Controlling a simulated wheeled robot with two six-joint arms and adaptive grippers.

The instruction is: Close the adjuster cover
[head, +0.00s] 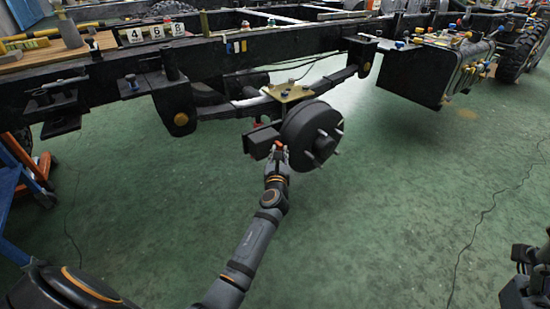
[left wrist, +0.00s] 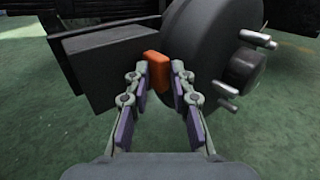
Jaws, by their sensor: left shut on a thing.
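A small orange piece (left wrist: 157,72) sits between a dark box (left wrist: 105,68) and the round black hub drum (left wrist: 208,55). I cannot tell whether it is the adjuster cover itself or a tab on it. In the head view the orange piece (head: 277,146) is a small red-orange spot beside the box (head: 261,141) and the drum (head: 308,132). My right gripper (head: 524,258) shows only in part at the right edge.
The black chassis frame (head: 235,58) runs across above the hub. Wheel studs (left wrist: 258,39) stick out from the drum's right side. A black box-shaped part (head: 408,77) hangs from the frame at right. A blue stand (head: 10,190) is at far left. The green floor below is mostly open.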

